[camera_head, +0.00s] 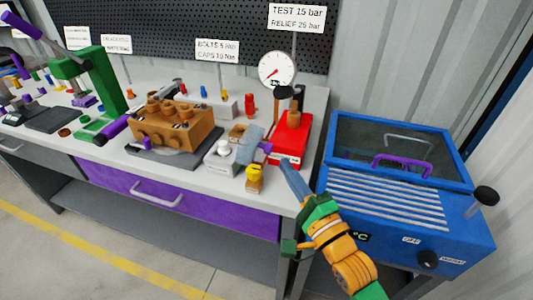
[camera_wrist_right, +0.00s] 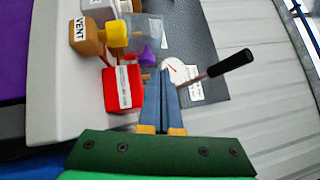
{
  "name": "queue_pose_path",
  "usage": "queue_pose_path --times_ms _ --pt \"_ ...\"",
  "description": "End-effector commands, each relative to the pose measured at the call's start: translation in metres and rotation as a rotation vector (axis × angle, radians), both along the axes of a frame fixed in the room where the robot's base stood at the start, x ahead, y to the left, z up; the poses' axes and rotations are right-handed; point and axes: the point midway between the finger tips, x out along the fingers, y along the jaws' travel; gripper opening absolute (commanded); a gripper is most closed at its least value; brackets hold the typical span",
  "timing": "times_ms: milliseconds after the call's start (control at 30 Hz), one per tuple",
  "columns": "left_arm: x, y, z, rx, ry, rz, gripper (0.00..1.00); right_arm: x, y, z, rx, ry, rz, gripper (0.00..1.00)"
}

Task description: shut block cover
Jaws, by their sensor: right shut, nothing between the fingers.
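The block cover (camera_head: 251,137) looks like a translucent grey panel with a purple knob (camera_head: 266,148). It stands tilted up beside a small light-grey block (camera_head: 218,160) with a white round part on top. In the right wrist view the cover (camera_wrist_right: 147,33) shows beyond the fingertips, with its purple knob (camera_wrist_right: 149,56) on the near side. My right gripper (camera_head: 287,165) is shut and empty, just right of and in front of the cover, apart from the knob. Its blue fingers (camera_wrist_right: 160,76) lie together in the wrist view. My left gripper is not in view.
A red pump base (camera_head: 291,143) with a gauge (camera_head: 277,69) and black-knobbed lever stands behind my right gripper. A brown pump block (camera_head: 175,125) is left; a blue tank (camera_head: 390,205) is right.

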Motion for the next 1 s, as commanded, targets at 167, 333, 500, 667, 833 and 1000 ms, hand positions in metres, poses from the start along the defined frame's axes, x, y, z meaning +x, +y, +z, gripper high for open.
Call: queue_pose_path --times_ms 167,333,500,667,833,1000 --pt "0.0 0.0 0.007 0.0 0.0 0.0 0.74 0.022 0.023 0.009 0.003 0.001 0.001 0.0" --pt "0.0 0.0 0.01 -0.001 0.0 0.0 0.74 0.028 0.041 0.012 0.0 0.002 -0.001 0.0" --pt "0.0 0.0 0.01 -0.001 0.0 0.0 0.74 0.029 0.045 0.012 -0.002 0.001 0.0 0.0" --pt "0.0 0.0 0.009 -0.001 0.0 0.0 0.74 0.029 0.045 0.012 -0.002 0.002 -0.001 0.0" --pt "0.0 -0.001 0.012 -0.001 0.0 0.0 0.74 0.03 0.045 0.014 -0.008 0.003 -0.001 0.0" --pt "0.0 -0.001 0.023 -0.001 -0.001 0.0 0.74 0.039 0.046 0.02 -0.045 0.014 -0.001 0.0"
